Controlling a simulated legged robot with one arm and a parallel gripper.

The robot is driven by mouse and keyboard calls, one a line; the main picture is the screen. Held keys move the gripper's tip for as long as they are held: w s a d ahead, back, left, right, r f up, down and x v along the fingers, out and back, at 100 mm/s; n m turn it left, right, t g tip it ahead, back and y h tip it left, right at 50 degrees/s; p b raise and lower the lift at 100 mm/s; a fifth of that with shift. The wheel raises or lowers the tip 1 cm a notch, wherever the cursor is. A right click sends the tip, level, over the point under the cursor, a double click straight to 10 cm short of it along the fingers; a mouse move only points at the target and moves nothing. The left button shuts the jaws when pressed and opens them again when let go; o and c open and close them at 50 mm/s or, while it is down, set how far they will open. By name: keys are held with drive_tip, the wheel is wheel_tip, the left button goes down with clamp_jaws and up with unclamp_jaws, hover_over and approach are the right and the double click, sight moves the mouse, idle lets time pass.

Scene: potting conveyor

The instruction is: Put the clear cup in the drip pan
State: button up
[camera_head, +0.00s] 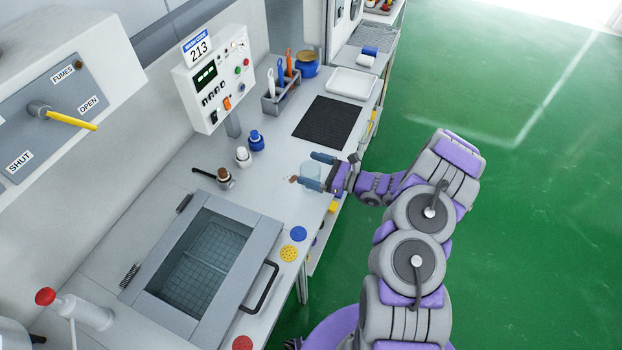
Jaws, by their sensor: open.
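The clear cup (309,170) is a small, pale see-through shape on the grey bench near its right edge. My gripper (314,171) is open, with one finger on the far side of the cup and one on the near side. I cannot tell whether either finger touches it. A shallow white tray (352,83), which looks like the drip pan, lies farther back on the bench, beyond the black mat. It looks empty.
The black ribbed mat (327,122) lies between cup and tray. A grey holder (281,96) with upright tools, a blue pot (306,65) and small bottles (257,141) stand along the left. A lidded basin (203,262) with a handle is nearer.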

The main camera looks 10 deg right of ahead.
drive_tip(key=shift+x, duration=1.4)
drive_tip(key=shift+c, duration=0.4)
drive_tip(key=c, duration=1.1)
